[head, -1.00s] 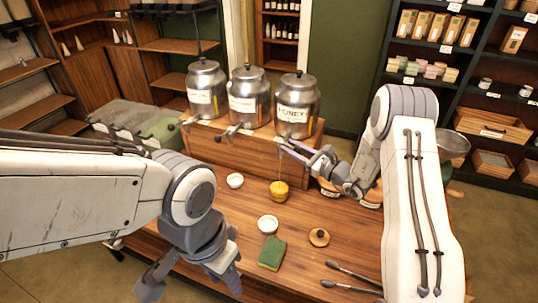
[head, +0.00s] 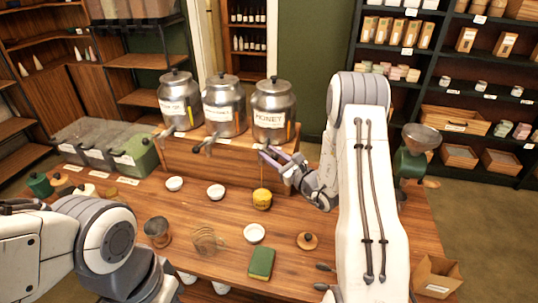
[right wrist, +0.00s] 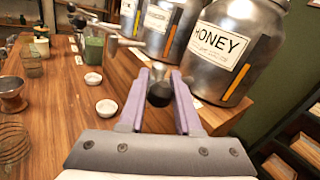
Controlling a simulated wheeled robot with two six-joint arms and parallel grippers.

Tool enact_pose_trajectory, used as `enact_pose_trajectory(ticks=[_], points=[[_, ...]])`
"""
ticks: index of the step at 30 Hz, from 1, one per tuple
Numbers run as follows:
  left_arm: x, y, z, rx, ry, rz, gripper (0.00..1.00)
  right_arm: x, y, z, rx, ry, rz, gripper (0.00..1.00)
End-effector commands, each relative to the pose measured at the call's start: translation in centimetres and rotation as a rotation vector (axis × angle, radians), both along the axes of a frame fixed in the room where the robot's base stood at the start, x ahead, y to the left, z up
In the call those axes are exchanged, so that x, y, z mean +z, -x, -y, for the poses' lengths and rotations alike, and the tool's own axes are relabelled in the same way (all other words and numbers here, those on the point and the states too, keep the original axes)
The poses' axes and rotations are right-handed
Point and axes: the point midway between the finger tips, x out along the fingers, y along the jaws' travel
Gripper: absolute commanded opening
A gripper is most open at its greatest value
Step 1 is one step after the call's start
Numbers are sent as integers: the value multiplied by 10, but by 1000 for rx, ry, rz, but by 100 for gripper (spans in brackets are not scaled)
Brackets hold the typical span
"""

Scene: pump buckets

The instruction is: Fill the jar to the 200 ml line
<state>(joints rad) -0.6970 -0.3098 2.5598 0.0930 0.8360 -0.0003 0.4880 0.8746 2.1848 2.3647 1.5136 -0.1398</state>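The jar (head: 262,199) looks yellow with honey and stands on the table below the tap of the dispenser labelled HONEY (head: 272,112). A thin vertical line shows just above the jar, like a thread of honey. The jar's marks and exact level are too small to read. My right gripper (head: 272,158) is at the honey tap. In the right wrist view its purple fingers (right wrist: 162,92) stand either side of the tap's black knob (right wrist: 159,94), which fills the gap between them. My left arm is at lower left; its fingers are outside the picture.
Two more dispensers (head: 224,108) stand on the wooden riser (head: 200,163). White bowls (head: 254,233), a green sponge-like block (head: 261,263), a round lid (head: 307,241) and glassware (head: 158,231) lie on the table. A green grinder (head: 412,160) stands at right.

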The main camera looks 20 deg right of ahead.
Motion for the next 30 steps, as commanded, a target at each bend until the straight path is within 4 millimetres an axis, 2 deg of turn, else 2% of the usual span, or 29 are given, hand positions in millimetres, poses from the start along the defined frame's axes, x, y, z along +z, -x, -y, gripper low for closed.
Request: enact_pose_trajectory(ticks=[10,13,17,24,30], points=[[-1,0,0,0,0,0,44,-1,1,-1,3,-1,-3,44],[-4,0,0,0,0,0,44,-2,7,1,2,-1,-3,44],[-13,0,0,0,0,0,44,-4,26,8,-2,-2,-4,44],[-29,0,0,0,0,0,44,-4,73,22,-4,-1,-4,44],[-35,0,0,0,0,0,44,-3,96,28,-1,-2,-4,44]])
